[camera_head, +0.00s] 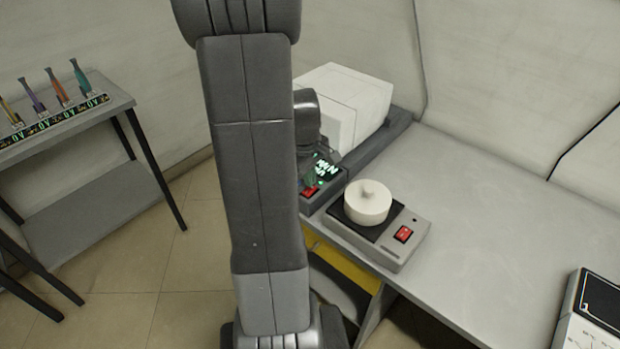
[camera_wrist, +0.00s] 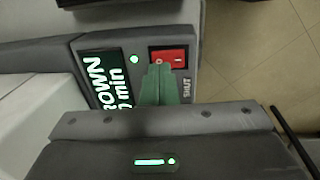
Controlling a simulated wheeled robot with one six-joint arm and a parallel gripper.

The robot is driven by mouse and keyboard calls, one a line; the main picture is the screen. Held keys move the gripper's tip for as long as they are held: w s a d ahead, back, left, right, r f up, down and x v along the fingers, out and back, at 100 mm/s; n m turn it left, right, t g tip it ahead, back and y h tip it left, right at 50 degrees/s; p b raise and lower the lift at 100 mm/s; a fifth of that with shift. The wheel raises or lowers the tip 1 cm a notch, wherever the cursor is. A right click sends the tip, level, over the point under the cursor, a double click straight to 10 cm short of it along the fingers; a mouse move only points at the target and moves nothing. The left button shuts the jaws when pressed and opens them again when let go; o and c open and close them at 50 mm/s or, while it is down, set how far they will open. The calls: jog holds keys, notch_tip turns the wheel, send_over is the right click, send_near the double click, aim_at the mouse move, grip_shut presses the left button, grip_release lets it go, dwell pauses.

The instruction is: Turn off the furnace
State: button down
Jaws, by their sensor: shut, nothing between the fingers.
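The furnace is a white box (camera_head: 352,98) on a dark base at the wall end of the bench, partly hidden behind my arm. Its front panel has a lit display (camera_wrist: 108,82) reading "BROWN" and part of a "min" time, and a lit green lamp (camera_wrist: 134,60). A red rocker switch (camera_wrist: 172,56) marked O and I sits beside them; it also shows in the head view (camera_head: 310,191). My gripper (camera_wrist: 158,70) has green fingers, shut and empty, with their tips at the switch's lower edge near the O side. I cannot tell whether they touch it.
A hot plate (camera_head: 415,243) with its own red switch and a white round pot (camera_head: 368,203) stands close right of the furnace panel. Another device (camera_head: 590,315) is at the lower right. A grey rack (camera_head: 100,185) with colored tools stands left.

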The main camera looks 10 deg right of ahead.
jog(key=shift+f, duration=0.45)
jog(key=shift+d+f, duration=0.1)
jog(key=shift+f, duration=0.2)
jog(key=shift+s+a, duration=0.2)
jog(key=shift+s, duration=0.05)
jog(key=shift+s+a+r, duration=0.1)
jog(key=shift+s+a, duration=0.2)
jog(key=shift+a, duration=0.15)
